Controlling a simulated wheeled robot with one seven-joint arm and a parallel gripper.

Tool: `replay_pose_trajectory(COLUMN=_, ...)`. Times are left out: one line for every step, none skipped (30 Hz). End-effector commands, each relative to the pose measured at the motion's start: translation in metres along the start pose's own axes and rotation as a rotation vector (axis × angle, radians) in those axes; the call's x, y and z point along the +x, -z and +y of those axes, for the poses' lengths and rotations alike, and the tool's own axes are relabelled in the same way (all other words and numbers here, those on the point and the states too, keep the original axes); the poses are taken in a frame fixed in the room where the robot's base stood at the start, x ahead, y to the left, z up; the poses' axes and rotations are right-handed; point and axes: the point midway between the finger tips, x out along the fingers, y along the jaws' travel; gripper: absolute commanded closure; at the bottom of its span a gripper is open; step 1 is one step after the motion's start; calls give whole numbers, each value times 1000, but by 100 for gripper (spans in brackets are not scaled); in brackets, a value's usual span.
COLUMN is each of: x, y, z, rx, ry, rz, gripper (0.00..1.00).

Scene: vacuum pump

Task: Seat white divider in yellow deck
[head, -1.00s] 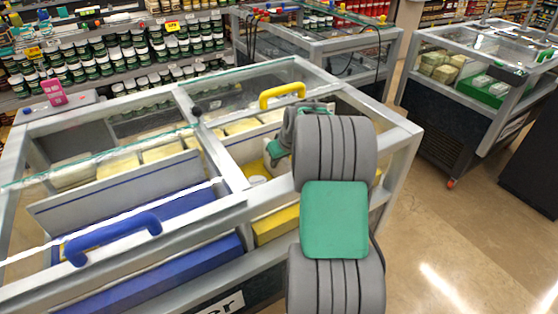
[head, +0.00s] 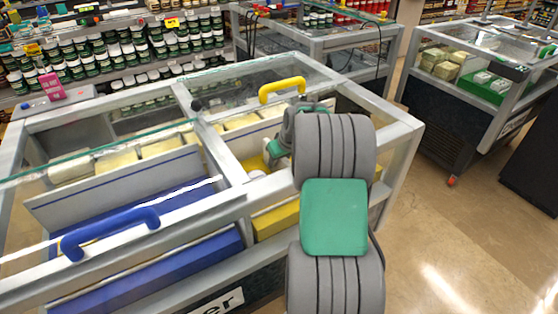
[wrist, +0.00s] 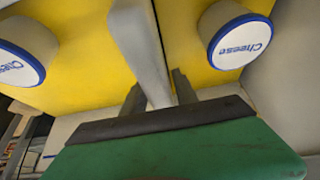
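The yellow deck (wrist: 85,35) fills much of the wrist view, and a yellow strip of it shows at the front of the right bay in the head view (head: 277,220). The white divider (wrist: 140,45) is a pale upright strip running away from my gripper over the deck. My gripper (wrist: 158,93) has one dark finger on each side of the divider's near end and appears shut on it. A white Cheese tub stands on either side, one left (wrist: 24,50) and one right (wrist: 234,35). The divider's lower edge and its contact with the deck cannot be made out.
The metal case frame (head: 215,150) surrounds the bay. A yellow handle (head: 282,88) is on its back glass. The left bay has a blue handle (head: 110,233) and a white panel with a blue stripe (head: 120,188). Other cases stand behind and right.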

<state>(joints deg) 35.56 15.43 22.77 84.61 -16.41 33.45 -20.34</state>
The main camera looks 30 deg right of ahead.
Motion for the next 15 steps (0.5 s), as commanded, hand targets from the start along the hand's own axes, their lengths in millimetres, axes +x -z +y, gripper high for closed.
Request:
replay_pose_trajectory(x=0, y=0, z=0, rx=0, ry=0, rz=0, gripper=60)
replay_pose_trajectory(x=0, y=0, z=0, rx=0, ry=0, rz=0, gripper=58)
replay_pose_trajectory(x=0, y=0, z=0, rx=0, ry=0, rz=-1, gripper=55)
replay_pose_trajectory(x=0, y=0, z=0, rx=0, ry=0, rz=-1, gripper=53)
replay_pose_trajectory(x=0, y=0, z=0, rx=0, ry=0, rz=-1, gripper=53)
replay_pose_trajectory(x=0, y=0, z=0, rx=0, ry=0, rz=-1, gripper=53)
replay_pose_trajectory(x=0, y=0, z=0, rx=0, ry=0, rz=-1, gripper=53)
replay_pose_trajectory(x=0, y=0, z=0, rx=0, ry=0, rz=-1, gripper=53)
replay_pose_trajectory(x=0, y=0, z=0, rx=0, ry=1, rz=-1, gripper=53)
replay_pose_trajectory(x=1, y=-1, z=0, rx=1, ry=1, rz=-3, gripper=53)
replay_pose_trajectory(x=1, y=-1, z=0, rx=1, ry=1, rz=-3, gripper=53)
replay_pose_trajectory(x=-1, y=0, z=0, rx=1, ry=1, rz=-2, gripper=53)
replay_pose_trajectory(x=-2, y=1, z=0, rx=0, ry=0, rz=-1, gripper=53)
replay_pose_trajectory(x=-5, y=2, z=0, rx=0, ry=0, rz=0, gripper=53)
replay_pose_trajectory(x=-10, y=5, z=0, rx=0, ry=-1, rz=1, gripper=53)
